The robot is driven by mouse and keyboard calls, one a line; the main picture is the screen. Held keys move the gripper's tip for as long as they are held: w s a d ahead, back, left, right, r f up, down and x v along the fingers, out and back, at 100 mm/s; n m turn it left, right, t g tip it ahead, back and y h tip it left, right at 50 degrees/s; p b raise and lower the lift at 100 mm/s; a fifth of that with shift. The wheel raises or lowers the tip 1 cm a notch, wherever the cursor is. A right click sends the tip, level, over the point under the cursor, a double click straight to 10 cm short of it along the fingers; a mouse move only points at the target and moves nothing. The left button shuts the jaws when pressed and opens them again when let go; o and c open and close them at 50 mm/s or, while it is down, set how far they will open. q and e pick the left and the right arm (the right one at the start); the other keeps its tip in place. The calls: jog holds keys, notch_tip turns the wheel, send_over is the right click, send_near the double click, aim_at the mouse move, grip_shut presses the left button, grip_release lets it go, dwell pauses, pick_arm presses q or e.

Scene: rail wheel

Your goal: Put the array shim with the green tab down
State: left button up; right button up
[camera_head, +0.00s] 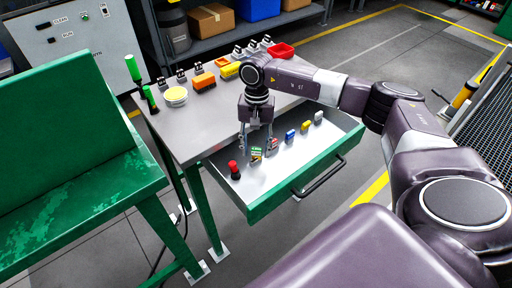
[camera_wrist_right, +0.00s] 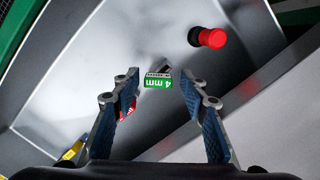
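The array shim with the green tab (camera_wrist_right: 157,82) shows in the right wrist view, its tab marked 4 mm. It is also small in the head view (camera_head: 256,151), at the open drawer (camera_head: 222,178) of the grey-topped table. My right gripper (camera_head: 257,147) points down into the drawer from above. In the wrist view its fingertips (camera_wrist_right: 160,88) are apart, with the green tab between them in the picture and a visible gap on each side. Whether the shim rests fully on the drawer floor is hard to tell. My left gripper is not in view.
In the drawer, a red and black piece (camera_head: 234,169) lies to the left, and red, blue (camera_head: 290,135), yellow and white-tabbed pieces stand to the right. The tabletop holds a yellow disc (camera_head: 175,95), coloured blocks and a red tray (camera_head: 281,51). A green bench (camera_head: 70,190) stands left.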

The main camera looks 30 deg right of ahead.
jog(key=shift+r, duration=0.25)
notch_tip(320, 180, up, 12)
jog(key=w+p, duration=0.1)
jog(key=p, duration=0.5)
jog(key=shift+d, duration=0.45)
jog(key=shift+s+f, duration=0.1)
jog(key=shift+f, duration=0.05)
